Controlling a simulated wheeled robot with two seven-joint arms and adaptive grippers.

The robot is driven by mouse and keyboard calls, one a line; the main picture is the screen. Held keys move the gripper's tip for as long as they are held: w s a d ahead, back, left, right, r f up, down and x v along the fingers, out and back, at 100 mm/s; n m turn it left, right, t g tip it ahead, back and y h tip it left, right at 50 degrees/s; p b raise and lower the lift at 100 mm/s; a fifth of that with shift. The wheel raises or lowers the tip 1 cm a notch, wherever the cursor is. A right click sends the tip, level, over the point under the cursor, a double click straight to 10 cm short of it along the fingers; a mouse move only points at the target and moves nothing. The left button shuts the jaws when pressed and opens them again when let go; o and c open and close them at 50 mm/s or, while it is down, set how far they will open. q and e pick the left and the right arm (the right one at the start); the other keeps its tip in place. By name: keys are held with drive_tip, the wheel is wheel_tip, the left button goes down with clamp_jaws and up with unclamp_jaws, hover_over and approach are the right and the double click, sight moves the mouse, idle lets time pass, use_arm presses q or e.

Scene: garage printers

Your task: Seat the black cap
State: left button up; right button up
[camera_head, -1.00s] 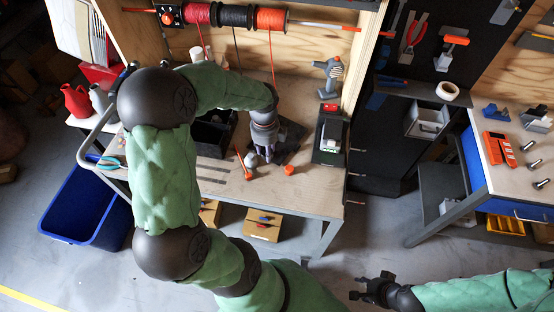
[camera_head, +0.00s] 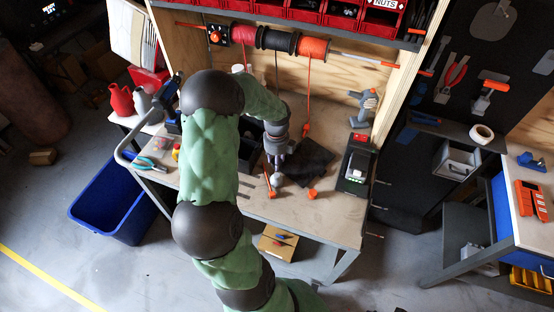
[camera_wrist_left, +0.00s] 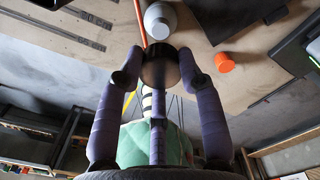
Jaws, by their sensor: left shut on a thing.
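My left gripper (camera_head: 276,160) is over the workbench, pointing down. In the left wrist view its purple-grey fingers (camera_wrist_left: 160,75) are shut on the dark round black cap (camera_wrist_left: 160,66). The fingers and arm hide the cap in the head view. A small grey vessel with a paler end (camera_wrist_left: 160,20) is just beyond the cap in the wrist view; I cannot tell if they touch. The vessel shows as a pale shape (camera_head: 278,181) below the gripper in the head view. My right gripper is out of view.
An orange cap (camera_head: 312,194) lies on the workbench (camera_head: 325,215) to the right. A thin orange rod (camera_head: 268,181) is close to the gripper. The front right bench is clear.

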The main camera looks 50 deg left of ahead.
sight(276, 175)
use_arm(q)
drive_tip(key=shift+f+b, duration=1.6)
drive_tip(key=shift+f, duration=1.3)
drive_tip(key=shift+p, duration=0.65)
drive_tip(key=shift+f+b, duration=0.8)
drive_tip(key=shift+f, duration=0.75)
drive_tip(key=o, duration=0.8)
drive_tip(key=shift+o, duration=0.2)
wheel_tip(276, 175, up, 12)
